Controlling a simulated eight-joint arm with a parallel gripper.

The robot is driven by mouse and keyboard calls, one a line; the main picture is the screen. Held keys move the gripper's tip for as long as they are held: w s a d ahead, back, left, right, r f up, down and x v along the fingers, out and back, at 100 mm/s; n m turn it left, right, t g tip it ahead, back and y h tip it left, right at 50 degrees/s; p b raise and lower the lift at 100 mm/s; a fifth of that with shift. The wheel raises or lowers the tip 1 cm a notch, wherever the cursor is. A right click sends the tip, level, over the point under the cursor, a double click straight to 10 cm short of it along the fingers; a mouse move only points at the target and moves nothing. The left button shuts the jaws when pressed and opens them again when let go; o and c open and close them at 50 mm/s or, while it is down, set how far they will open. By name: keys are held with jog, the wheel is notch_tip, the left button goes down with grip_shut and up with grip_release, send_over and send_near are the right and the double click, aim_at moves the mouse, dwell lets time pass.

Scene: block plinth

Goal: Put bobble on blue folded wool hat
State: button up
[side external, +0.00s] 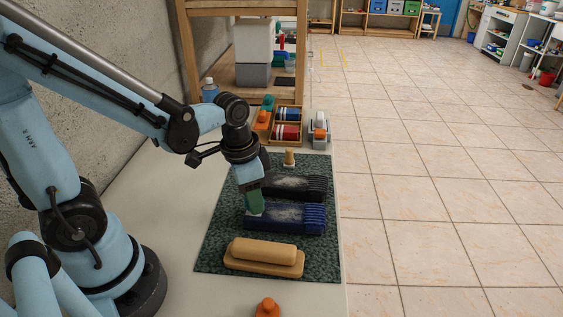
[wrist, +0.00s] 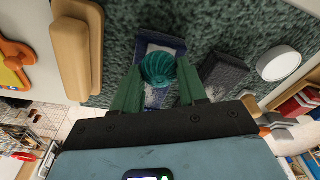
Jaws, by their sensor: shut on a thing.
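My gripper (side external: 255,204) has green fingers and is over the left end of the blue folded wool hat (side external: 290,219). The hat is a flat dark-blue piece with a ridged right end and a pale speckled patch; it lies on the green mat. In the wrist view, the gripper (wrist: 160,75) is shut on a ribbed teal bobble (wrist: 164,68), with the blue hat (wrist: 152,99) behind it. I cannot tell whether the bobble touches the hat. In the side view the fingers hide most of the bobble.
A black piece like the hat (side external: 302,187) lies just behind. A wooden block on a base (side external: 264,252) lies in front. A pale wooden knob (side external: 289,158) stands at the mat's back edge. The green speckled mat (side external: 215,245) has bare space at left. Trays (side external: 287,145) stand behind.

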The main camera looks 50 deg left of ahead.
aim_at(246, 201)
jog(key=shift+f, duration=0.1)
jog(key=o, duration=1)
jog(key=r+n+t, duration=0.1)
jog(key=r+t, duration=0.1)
jog(key=r, duration=0.1)
jog(key=r+n+t, duration=0.1)
jog(key=r+t, duration=0.1)
jog(key=r, duration=0.1)
jog(key=r+n+t, duration=0.1)
jog(key=r+n, duration=0.1)
jog(key=r, duration=0.1)
jog(key=shift+w+a+r+t, duration=0.1)
jog(key=shift+w+a+t, duration=0.05)
jog(key=shift+a+t, duration=0.25)
dwell(0.3)
